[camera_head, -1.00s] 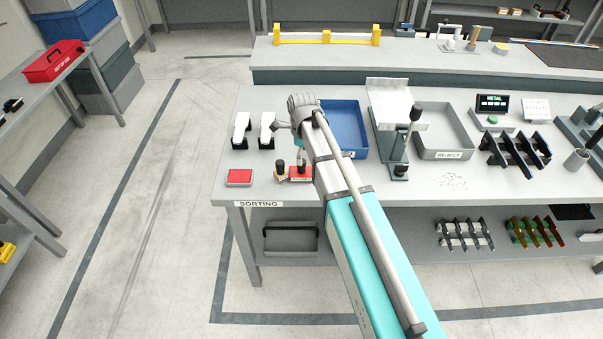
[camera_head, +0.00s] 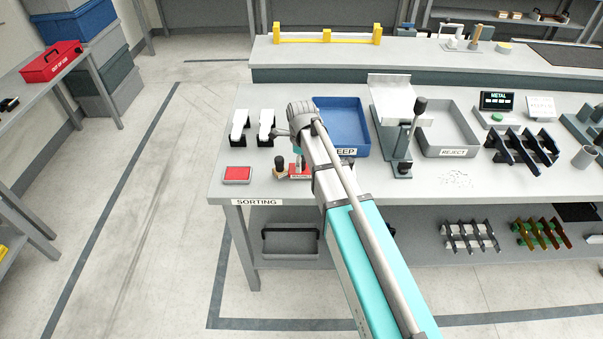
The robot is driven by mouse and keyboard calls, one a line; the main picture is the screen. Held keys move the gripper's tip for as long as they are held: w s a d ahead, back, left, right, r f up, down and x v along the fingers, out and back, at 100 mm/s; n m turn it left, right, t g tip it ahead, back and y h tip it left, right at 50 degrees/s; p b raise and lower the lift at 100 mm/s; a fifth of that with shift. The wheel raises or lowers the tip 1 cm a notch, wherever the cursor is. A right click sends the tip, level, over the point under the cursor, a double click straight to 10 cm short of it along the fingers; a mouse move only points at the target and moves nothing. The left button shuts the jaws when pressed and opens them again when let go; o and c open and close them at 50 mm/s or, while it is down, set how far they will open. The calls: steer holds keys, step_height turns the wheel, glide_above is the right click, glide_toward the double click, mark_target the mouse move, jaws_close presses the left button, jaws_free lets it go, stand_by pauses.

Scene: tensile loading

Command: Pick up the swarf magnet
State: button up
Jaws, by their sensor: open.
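A small red block with a pale label, which looks like the swarf magnet (camera_head: 298,175), lies near the front edge of the sorting bench. My arm link covers its right part. My gripper (camera_head: 299,164) points down at the block from above, largely hidden behind my wrist and arm. Its jaws are open. I cannot tell whether the fingers touch the block or stand around it. A stamp-like piece with a black knob and wooden base (camera_head: 280,168) stands close on the left.
A red pad (camera_head: 238,174) lies further left. Two black-and-white pieces (camera_head: 239,125) stand behind it. A blue KEEP tray (camera_head: 341,114), a stand with a black knob (camera_head: 404,145) and a grey REJECT tray (camera_head: 446,128) are to the right. Pale bits (camera_head: 456,180) lie scattered on the bench.

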stand_by(0.6)
jaws_close()
